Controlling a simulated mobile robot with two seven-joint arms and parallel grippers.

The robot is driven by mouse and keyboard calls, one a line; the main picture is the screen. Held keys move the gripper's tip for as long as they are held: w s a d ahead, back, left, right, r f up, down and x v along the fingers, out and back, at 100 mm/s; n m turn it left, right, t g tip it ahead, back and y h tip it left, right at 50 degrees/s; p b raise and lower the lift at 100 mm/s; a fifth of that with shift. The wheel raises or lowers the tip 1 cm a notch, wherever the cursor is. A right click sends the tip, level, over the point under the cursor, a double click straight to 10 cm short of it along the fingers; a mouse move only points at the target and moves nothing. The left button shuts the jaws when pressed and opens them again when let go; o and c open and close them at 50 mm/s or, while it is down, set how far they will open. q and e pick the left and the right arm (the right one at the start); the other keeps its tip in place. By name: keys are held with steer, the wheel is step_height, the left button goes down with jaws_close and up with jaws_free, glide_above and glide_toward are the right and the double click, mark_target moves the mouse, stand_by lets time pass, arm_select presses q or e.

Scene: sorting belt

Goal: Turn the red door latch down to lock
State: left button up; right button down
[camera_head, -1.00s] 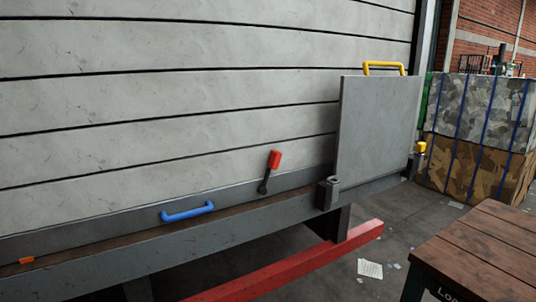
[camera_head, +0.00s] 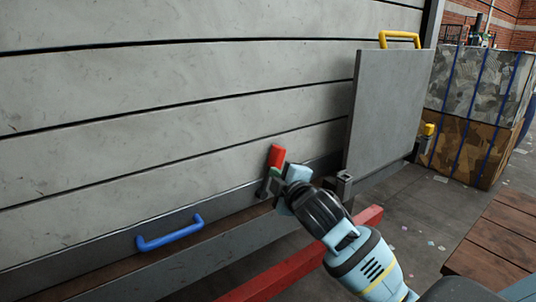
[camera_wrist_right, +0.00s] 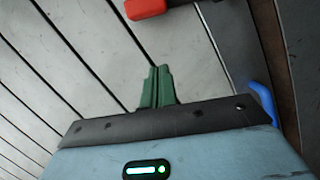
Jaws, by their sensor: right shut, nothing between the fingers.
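The latch's red handle (camera_head: 276,156) stands upright on the low rail in front of the grey slatted wall, tilted slightly to the right. In the wrist view the red handle (camera_wrist_right: 146,8) shows at the top edge with part of its dark lever. My right gripper (camera_head: 267,184) is just below the red handle in the head view and hides most of the lever. In the wrist view the green fingers (camera_wrist_right: 157,70) are together and empty, with a gap in the picture between them and the handle. Contact with the lever cannot be told. My left gripper is out of view.
A blue handle (camera_head: 169,232) sits on the rail to the left; it also shows in the wrist view (camera_wrist_right: 263,101). A grey panel (camera_head: 390,110) with a yellow handle (camera_head: 399,39) stands right of the latch. A red beam (camera_head: 295,269) runs below. Strapped bales (camera_head: 470,146) stand back right.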

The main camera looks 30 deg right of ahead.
mark_target(273, 159)
steer(key=shift+w+d+f, duration=0.25)
steer(key=shift+w+d, duration=0.65)
steer(key=shift+w, duration=0.8)
steer(key=shift+w+d+f, duration=0.2)
steer(key=shift+w+d, duration=0.75)
steer(key=shift+w, duration=0.75)
steer(key=shift+w+d+f, duration=0.25)
steer(key=shift+w+d, duration=0.65)
steer(key=shift+w, duration=0.8)
